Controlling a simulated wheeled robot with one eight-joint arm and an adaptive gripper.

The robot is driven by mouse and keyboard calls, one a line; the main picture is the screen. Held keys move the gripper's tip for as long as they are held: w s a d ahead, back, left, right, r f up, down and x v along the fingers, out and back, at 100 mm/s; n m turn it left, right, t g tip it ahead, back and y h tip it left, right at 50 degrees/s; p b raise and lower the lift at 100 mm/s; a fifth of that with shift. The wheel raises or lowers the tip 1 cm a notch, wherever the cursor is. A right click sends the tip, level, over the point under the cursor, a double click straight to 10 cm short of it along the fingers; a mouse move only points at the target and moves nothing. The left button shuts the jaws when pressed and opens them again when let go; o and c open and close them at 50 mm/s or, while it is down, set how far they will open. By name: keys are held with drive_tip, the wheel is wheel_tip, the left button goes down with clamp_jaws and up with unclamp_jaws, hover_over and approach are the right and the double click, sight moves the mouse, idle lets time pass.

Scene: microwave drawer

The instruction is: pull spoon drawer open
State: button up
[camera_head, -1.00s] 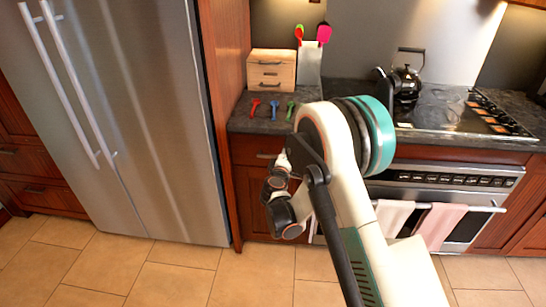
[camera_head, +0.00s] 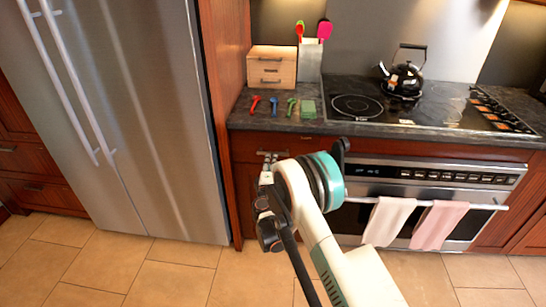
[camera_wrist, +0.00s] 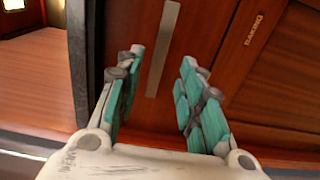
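A red-brown wooden drawer front (camera_head: 245,148) lies under the counter, left of the oven. It looks shut, and I see no spoon label on it. Its silver bar handle (camera_wrist: 163,48) runs nearly upright in the wrist view. My gripper (camera_wrist: 161,66) is open, with teal-padded fingers on either side of the handle's line. The handle appears ahead of the fingertips; I cannot tell whether they touch it. In the head view my arm hides most of the gripper and part of the drawer.
Red, blue and green utensils (camera_head: 274,104) lie on the dark counter (camera_head: 250,121) near a small wooden drawer box (camera_head: 272,67). The fridge (camera_head: 150,130) stands left, the oven (camera_head: 430,177) right. The tiled floor (camera_head: 170,280) is clear.

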sight(273, 152)
drive_tip(key=w+b, duration=0.2)
drive_tip(key=w, duration=0.5)
drive_tip(key=shift+w+d, duration=0.15)
drive_tip(key=shift+w, duration=0.15)
clamp_jaws()
